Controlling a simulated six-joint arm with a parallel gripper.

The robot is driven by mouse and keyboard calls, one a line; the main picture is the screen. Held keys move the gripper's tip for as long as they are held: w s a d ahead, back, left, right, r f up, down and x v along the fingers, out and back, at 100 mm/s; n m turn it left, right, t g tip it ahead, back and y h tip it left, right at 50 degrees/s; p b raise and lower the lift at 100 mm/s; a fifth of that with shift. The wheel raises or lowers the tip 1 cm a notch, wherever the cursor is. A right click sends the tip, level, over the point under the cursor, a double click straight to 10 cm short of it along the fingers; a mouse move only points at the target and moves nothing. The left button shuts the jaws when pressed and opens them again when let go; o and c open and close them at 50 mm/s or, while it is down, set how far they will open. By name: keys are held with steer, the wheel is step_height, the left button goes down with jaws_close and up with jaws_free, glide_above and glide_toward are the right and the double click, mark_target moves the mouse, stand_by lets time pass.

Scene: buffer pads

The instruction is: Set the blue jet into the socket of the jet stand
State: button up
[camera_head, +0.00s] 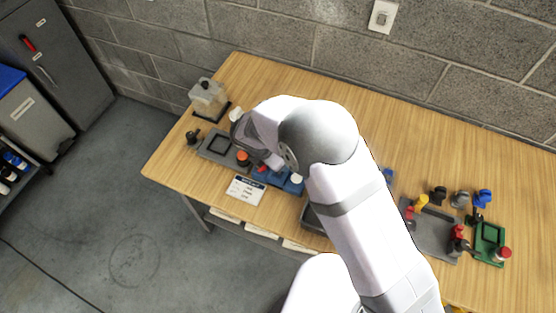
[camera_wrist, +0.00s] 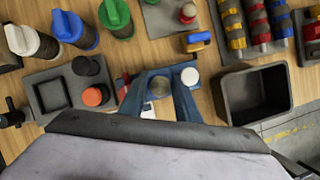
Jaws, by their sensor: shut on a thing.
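My gripper (camera_wrist: 157,100) reaches down over a blue base with its fingers shut on a small piece, most likely the blue jet, which the fingers largely hide. In the head view my gripper (camera_head: 266,162) is at the blue base too. The blue base (camera_head: 284,180) appears to be the jet stand. It carries a white round piece (camera_wrist: 190,76) on its right and a red piece (camera_head: 262,169) on its left. A grey round shape (camera_wrist: 159,84) shows between the fingers. Whether the jet touches the socket cannot be told.
A grey tray (camera_wrist: 43,82) with a square frame, an orange knob (camera_wrist: 95,95) and a black knob stands left. A dark open bin (camera_wrist: 285,92) is right. Bottles with blue, green and white stand behind. A white card (camera_head: 245,190) lies in front.

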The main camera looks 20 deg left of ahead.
steer(key=shift+f, duration=0.1)
steer(key=shift+f+b, duration=0.65)
steer(key=shift+f, duration=0.3)
steer(key=shift+f+b, duration=0.6)
steer(key=shift+f, duration=0.4)
stand_by(1.2)
